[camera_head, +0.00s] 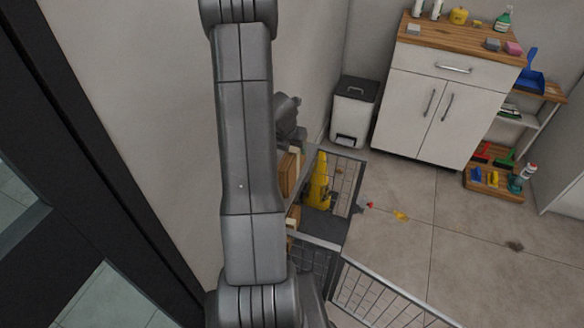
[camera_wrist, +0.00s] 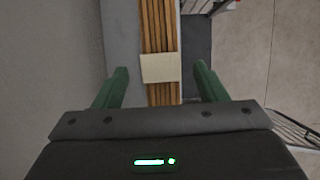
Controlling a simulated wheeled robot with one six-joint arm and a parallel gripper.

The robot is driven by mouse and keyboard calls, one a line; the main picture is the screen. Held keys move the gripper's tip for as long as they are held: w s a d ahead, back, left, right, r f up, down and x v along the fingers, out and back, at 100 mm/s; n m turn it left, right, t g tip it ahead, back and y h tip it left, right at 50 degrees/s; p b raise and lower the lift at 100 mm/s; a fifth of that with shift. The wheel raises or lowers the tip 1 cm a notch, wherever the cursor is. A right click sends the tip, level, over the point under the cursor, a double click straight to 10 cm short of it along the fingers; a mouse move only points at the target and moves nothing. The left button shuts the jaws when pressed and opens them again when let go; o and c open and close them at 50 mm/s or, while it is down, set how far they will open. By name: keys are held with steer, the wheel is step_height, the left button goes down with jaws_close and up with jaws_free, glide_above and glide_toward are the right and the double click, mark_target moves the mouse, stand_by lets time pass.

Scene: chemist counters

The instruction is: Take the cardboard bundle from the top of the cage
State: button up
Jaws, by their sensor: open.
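The cardboard bundle (camera_wrist: 159,32) is a stack of flat brown sheets seen edge-on, with a pale band (camera_wrist: 160,68) around it. In the wrist view it lies lengthwise between my gripper's (camera_wrist: 160,82) two green fingers, which are open and apart from it on both sides. Its near end is hidden by the gripper body. In the head view part of the brown cardboard (camera_head: 287,174) shows beside my arm, on the cage's shelf. The wire cage (camera_head: 340,187) stands against the wall, partly hidden by my arm. In the head view my gripper is mostly hidden behind the arm.
The cage's open mesh door (camera_head: 385,300) reaches out to the right. A white bin (camera_head: 353,112) and a white cabinet (camera_head: 445,85) stand behind.

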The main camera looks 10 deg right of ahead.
steer(key=b+x, duration=0.1)
steer(key=x, duration=0.2)
steer(key=b+x, duration=0.1)
steer(key=x, duration=0.1)
steer(key=shift+s+f+b, duration=0.2)
steer(key=shift+f+b, duration=0.1)
steer(key=shift+w+d+f, duration=0.1)
steer(key=shift+w+f, duration=0.15)
steer(key=shift+f, duration=0.05)
steer(key=shift+c, duration=0.4)
steer(key=shift+r, duration=0.1)
steer(key=c, duration=1.2)
steer(key=shift+o, duration=0.2)
